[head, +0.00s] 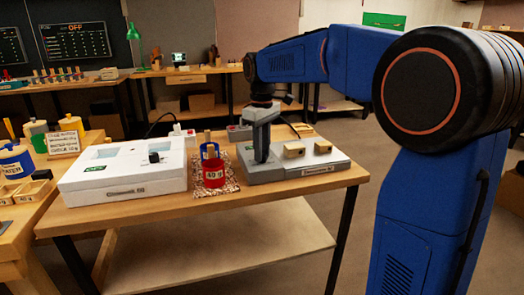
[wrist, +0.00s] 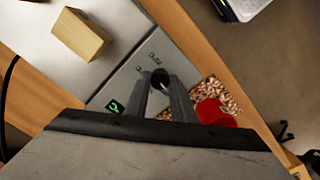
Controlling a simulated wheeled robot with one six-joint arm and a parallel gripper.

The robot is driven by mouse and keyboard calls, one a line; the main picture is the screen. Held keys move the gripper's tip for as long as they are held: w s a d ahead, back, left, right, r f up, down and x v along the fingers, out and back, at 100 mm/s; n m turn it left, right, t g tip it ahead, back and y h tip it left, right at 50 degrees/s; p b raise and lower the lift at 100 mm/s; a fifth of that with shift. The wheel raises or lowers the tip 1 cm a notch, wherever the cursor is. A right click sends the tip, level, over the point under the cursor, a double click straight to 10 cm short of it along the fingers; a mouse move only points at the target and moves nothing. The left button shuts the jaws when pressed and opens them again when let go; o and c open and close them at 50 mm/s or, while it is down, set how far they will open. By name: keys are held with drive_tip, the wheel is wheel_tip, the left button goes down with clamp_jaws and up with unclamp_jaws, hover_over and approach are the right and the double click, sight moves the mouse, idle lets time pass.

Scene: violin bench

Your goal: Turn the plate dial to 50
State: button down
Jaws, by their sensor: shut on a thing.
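The grey plate unit (head: 318,167) stands at the right of the bench, with its top also in the wrist view (wrist: 125,80). Its dial (wrist: 160,77) is a small black knob with pale marks beside it, too small to read. A green-lit display (wrist: 115,106) is near it on the unit; its figure is not readable. My gripper (head: 262,157) points down at the left part of the unit. In the wrist view its fingers (wrist: 161,85) are shut on the dial, one on each side. In the head view the gripper hides the dial.
A red pot (head: 213,174) stands on a patterned mat (head: 226,187) just left of the unit. A large white box (head: 125,180) fills the bench's left. The front strip of the bench (head: 285,192) is clear.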

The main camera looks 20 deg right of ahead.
drive_tip(key=m, duration=0.4)
drive_tip(key=shift+m, duration=0.4)
drive_tip(key=m, duration=0.3)
drive_tip(key=shift+m, duration=0.3)
drive_tip(key=m, duration=0.4)
drive_tip(key=shift+m, duration=1.9)
drive_tip(key=c, duration=1.5)
unclamp_jaws()
wheel_tip(320, 180, up, 17)
drive_tip(key=shift+r, duration=0.2)
